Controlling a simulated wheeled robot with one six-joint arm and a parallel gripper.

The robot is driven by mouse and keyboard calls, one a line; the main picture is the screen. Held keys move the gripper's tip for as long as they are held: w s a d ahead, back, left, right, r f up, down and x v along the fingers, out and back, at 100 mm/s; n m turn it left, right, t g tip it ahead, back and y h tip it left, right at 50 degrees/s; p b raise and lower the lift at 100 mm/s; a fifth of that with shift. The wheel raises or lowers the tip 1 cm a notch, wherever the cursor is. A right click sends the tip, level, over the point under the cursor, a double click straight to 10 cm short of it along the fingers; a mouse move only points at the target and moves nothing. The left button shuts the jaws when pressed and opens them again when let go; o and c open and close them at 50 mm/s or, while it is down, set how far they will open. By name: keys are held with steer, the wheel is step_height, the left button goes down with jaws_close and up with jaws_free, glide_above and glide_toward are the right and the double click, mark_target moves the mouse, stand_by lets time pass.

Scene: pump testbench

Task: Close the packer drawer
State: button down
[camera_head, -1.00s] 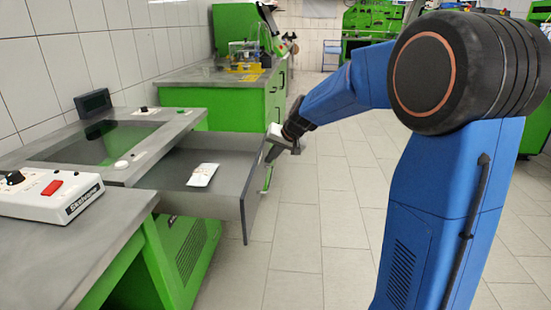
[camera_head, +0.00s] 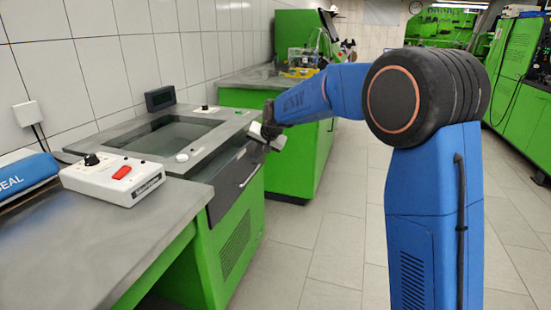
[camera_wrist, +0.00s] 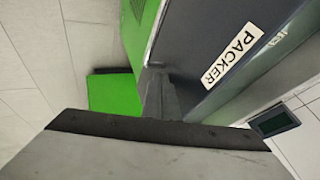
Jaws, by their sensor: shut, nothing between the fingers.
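The packer drawer's dark grey front (camera_head: 232,186) sits in the green packer cabinet (camera_head: 228,240), just under the worktop, and looks flush or nearly so. Its inside is hidden. A slim handle (camera_head: 249,177) runs across the front. My gripper (camera_head: 268,134) is at the upper right corner of the drawer front, by the worktop's edge. In the wrist view my gripper (camera_wrist: 158,82) is shut and empty, its fingers against or very close to a dark panel. A white label reading PACKER (camera_wrist: 231,56) is on that panel. I cannot tell whether the fingers touch it.
The packer worktop holds a recessed window (camera_head: 165,136) and a small dark display (camera_head: 160,98). A white control box with a red button (camera_head: 113,176) stands on the nearer table. Another green cabinet (camera_head: 298,160) stands behind. Tiled floor (camera_head: 335,225) to the right is open.

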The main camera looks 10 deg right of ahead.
steer(key=shift+w+a, duration=0.4)
steer(key=shift+a, duration=0.4)
steer(key=shift+w+a, duration=0.35)
steer(key=shift+a, duration=0.5)
steer(key=shift+w+a, duration=0.4)
steer(key=shift+a, duration=0.4)
steer(key=shift+a+r, duration=0.1)
